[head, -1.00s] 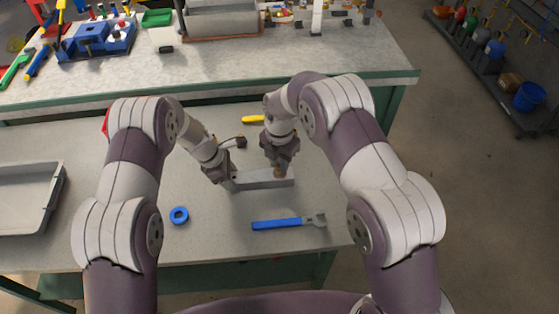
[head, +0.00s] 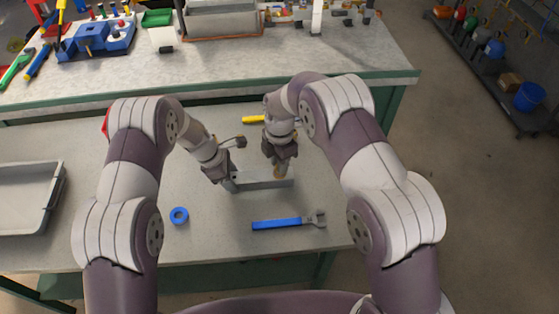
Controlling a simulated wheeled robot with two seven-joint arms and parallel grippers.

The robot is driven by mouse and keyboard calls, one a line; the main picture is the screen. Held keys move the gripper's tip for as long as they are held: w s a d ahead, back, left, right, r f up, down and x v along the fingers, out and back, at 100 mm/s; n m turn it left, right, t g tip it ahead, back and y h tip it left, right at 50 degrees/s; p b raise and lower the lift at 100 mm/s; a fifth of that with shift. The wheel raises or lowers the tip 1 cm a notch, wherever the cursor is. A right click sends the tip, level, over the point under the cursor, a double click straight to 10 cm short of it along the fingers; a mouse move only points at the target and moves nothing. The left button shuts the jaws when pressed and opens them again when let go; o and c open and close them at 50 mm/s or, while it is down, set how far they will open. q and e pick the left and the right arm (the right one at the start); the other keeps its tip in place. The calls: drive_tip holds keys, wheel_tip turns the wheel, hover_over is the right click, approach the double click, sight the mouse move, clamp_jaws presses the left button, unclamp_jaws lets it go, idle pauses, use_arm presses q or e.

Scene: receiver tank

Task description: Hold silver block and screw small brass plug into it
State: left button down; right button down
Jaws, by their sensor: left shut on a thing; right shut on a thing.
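The silver block (head: 264,183) lies on the near table, a long grey bar running left to right. My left gripper (head: 228,181) is shut on the block's left end. My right gripper (head: 279,168) points down over the block's right part. It is shut on the small brass plug (head: 278,173), which shows as a small tan piece at the block's top. The gripper hides most of the plug, and I cannot tell how deep the plug sits in the block.
A blue-handled wrench (head: 283,224) and a blue ring (head: 179,215) lie in front of the block. A grey tray (head: 28,232) is at the left. A yellow-handled tool (head: 254,119) lies behind. A bench (head: 240,84) with tools and bins stands beyond.

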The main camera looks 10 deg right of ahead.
drive_tip(key=m, duration=0.9)
drive_tip(key=shift+m, duration=0.4)
drive_tip(key=m, duration=0.5)
drive_tip(key=shift+f, duration=0.1)
drive_tip(key=c, duration=0.9)
unclamp_jaws()
drive_tip(key=shift+m, duration=0.7)
drive_tip(key=shift+o, duration=0.2)
wheel_tip(320, 180, up, 7)
use_arm(q)
drive_tip(key=shift+c, duration=1.6)
unclamp_jaws()
